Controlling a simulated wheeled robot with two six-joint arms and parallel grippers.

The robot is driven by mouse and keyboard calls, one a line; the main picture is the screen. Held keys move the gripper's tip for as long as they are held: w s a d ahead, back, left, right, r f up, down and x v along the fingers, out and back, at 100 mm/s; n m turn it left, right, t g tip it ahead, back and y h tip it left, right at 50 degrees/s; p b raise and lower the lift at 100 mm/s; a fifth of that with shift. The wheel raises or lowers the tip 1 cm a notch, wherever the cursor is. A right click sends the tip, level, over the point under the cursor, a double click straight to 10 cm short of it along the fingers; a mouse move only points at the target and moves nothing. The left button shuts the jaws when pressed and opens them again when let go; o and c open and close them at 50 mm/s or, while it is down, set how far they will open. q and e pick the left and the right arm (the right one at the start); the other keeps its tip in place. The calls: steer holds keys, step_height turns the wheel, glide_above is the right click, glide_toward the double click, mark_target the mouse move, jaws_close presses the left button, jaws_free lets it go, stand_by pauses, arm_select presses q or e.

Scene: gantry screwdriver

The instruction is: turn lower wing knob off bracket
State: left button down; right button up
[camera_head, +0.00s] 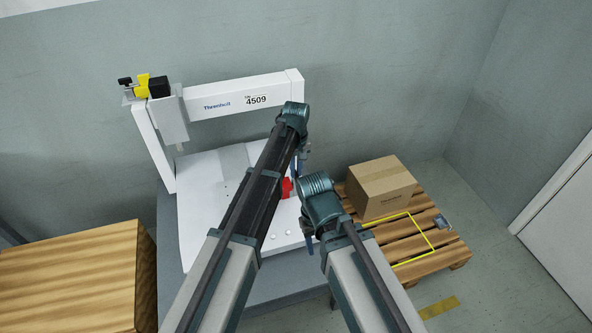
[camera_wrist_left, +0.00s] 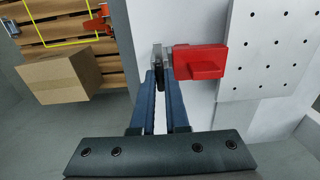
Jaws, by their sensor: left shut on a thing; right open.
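In the left wrist view, the blue fingers of my left gripper (camera_wrist_left: 160,80) are shut on a small dark piece, seemingly the wing knob (camera_wrist_left: 161,64), beside a red block (camera_wrist_left: 200,62). A small grey piece, perhaps the bracket, shows at the fingertips; how the knob sits on it is hard to tell. In the head view, my left gripper (camera_head: 303,152) points down at the right side of the white machine, and its arm partly covers the red block (camera_head: 287,188). My right gripper (camera_head: 310,243) is open, lower, near the table's right edge. The knob is hidden in the head view.
A white gantry (camera_head: 240,98) with a yellow and black head (camera_head: 147,87) stands over a white plate (camera_head: 205,200). A cardboard box (camera_head: 380,187) sits on a wooden pallet (camera_head: 445,250) at the right. A wooden crate (camera_head: 75,285) stands at the lower left.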

stand_by(0.4)
arm_select(q)
steer(key=c, duration=0.9)
jaws_free()
step_height(320, 180, up, 14)
steer(key=p, duration=1.3)
steer(key=shift+f+p, duration=0.1)
steer(key=shift+p, duration=0.3)
